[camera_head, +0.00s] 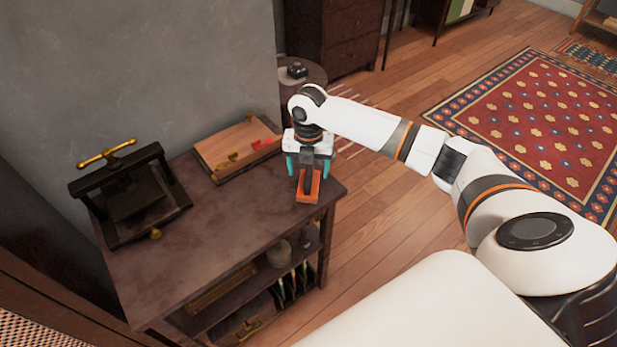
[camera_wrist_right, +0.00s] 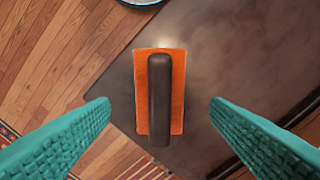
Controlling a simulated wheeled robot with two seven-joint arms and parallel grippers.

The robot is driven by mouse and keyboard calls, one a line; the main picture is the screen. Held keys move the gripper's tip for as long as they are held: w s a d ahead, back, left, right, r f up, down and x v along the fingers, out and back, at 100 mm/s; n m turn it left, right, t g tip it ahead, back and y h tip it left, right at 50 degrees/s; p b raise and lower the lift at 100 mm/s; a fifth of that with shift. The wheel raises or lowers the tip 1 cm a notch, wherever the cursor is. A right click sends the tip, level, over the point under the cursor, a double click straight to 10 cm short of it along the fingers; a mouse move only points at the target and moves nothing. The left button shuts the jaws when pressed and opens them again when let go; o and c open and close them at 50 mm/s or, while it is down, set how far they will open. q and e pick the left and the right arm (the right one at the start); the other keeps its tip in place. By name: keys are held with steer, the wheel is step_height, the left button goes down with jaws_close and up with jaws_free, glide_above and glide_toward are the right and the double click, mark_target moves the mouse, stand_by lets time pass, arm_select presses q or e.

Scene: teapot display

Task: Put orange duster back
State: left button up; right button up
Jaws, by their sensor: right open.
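The orange duster (camera_head: 308,190) has an orange block and a dark handle along its top. It lies near the right corner of the dark wooden table (camera_head: 230,235). The right wrist view shows the duster (camera_wrist_right: 176,92) from above, between my right gripper's fingers and apart from both. My right gripper (camera_head: 307,165) is open and empty above the duster, with teal ridged fingers on either side; it also shows in the right wrist view (camera_wrist_right: 160,125). My left gripper is in neither view.
A black press with a brass handle (camera_head: 130,195) stands at the table's left. A wooden tray (camera_head: 238,147) with red and brass pieces lies at the back. A small round table (camera_head: 301,73) stands behind. The table's front middle is clear; shelves below hold bottles.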

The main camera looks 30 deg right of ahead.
mark_target(309, 175)
step_height(309, 175, up, 7)
stand_by(0.3)
stand_by(0.4)
